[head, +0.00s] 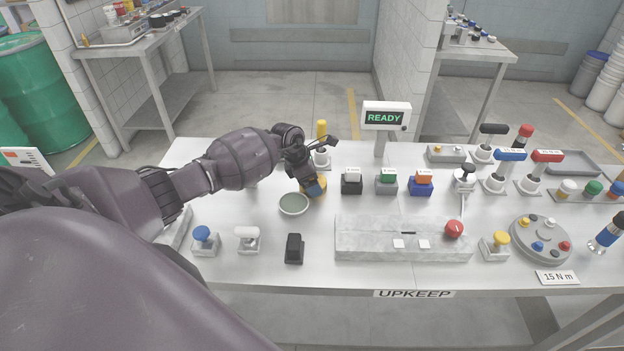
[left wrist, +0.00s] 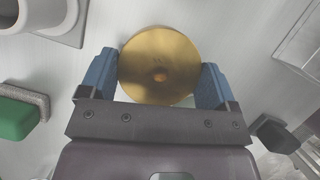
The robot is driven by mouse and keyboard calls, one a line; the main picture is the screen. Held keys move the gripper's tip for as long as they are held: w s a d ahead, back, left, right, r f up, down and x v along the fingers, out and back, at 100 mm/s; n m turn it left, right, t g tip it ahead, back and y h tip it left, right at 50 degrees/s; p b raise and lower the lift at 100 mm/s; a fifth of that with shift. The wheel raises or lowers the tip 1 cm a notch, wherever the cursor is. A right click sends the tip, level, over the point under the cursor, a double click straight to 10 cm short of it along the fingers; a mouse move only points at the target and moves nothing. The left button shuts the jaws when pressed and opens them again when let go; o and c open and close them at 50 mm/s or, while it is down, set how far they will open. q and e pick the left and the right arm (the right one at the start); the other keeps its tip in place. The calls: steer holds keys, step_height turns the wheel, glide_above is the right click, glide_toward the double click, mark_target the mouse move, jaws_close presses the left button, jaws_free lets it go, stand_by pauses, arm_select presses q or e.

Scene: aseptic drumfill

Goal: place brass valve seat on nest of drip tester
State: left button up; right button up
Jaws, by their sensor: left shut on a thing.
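The brass valve seat (left wrist: 158,52) is a round gold disc with a small centre hole. In the left wrist view it sits between the two blue fingertips of my left gripper (left wrist: 159,82), which is shut on it. My right gripper is not in view.
A yellow-topped post (head: 321,131) stands just behind the gripper. Black, green and orange-topped blocks (head: 387,182) stand to its right. A black block (head: 294,248) and blue knob (head: 202,234) stand nearer.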

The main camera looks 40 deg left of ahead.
arm_select(q)
steer(key=shift+r, duration=0.1)
steer(key=o, duration=1)
steer(key=shift+f, duration=0.2)
steer(key=shift+o, duration=1.2)
